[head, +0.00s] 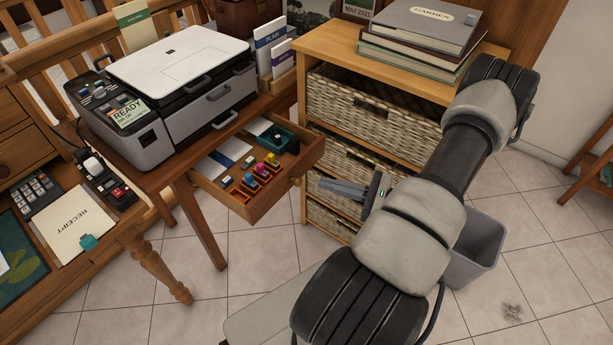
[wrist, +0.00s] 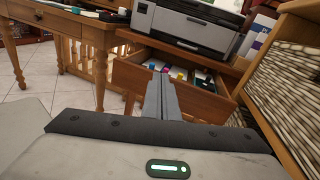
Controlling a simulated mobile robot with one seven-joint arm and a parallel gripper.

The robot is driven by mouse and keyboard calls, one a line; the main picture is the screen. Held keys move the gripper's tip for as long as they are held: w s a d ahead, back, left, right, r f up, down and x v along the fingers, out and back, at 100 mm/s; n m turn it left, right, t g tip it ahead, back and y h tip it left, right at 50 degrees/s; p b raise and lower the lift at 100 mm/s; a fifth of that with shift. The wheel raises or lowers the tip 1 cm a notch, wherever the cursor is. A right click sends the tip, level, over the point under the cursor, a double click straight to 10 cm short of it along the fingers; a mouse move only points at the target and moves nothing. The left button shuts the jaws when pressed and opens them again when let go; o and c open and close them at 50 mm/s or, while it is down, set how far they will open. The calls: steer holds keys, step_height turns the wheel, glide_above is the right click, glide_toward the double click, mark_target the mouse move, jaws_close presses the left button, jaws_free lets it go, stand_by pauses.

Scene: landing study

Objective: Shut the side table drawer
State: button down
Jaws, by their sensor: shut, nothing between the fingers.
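The side table drawer (head: 272,205) is a wooden drawer pulled out from under the table that bears the printer. It holds several small coloured pieces, papers and a dark green tray. A round wooden knob (head: 296,182) is on its front. In the wrist view the open drawer (wrist: 205,103) lies ahead, with my fingers covering part of its front. My gripper (head: 322,187) is shut and empty, its fingers pointing left toward the drawer front. It also shows in the wrist view (wrist: 162,78). I cannot tell whether the fingertips touch the drawer.
A grey and white printer (head: 180,85) stands on the side table. A wooden shelf unit with wicker baskets (head: 365,108) stands close on the right, with books (head: 425,30) on top. A grey bin (head: 478,250) is behind my arm. A desk (head: 75,265) stands left. Tiled floor lies in front.

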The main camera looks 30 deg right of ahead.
mark_target(294, 167)
steer(key=s+d+f+m+t+h, duration=0.2)
steer(key=d+f+m+t+h, duration=0.1)
steer(key=d+f+m, duration=0.15)
steer(key=x, duration=0.4)
steer(key=f+b+x, duration=0.1)
steer(key=x, duration=0.4)
steer(key=b+x, duration=0.1)
steer(key=x, duration=0.4)
steer(key=shift+a+f, duration=0.15)
steer(key=shift+a, duration=0.15)
steer(key=shift+w, duration=0.15)
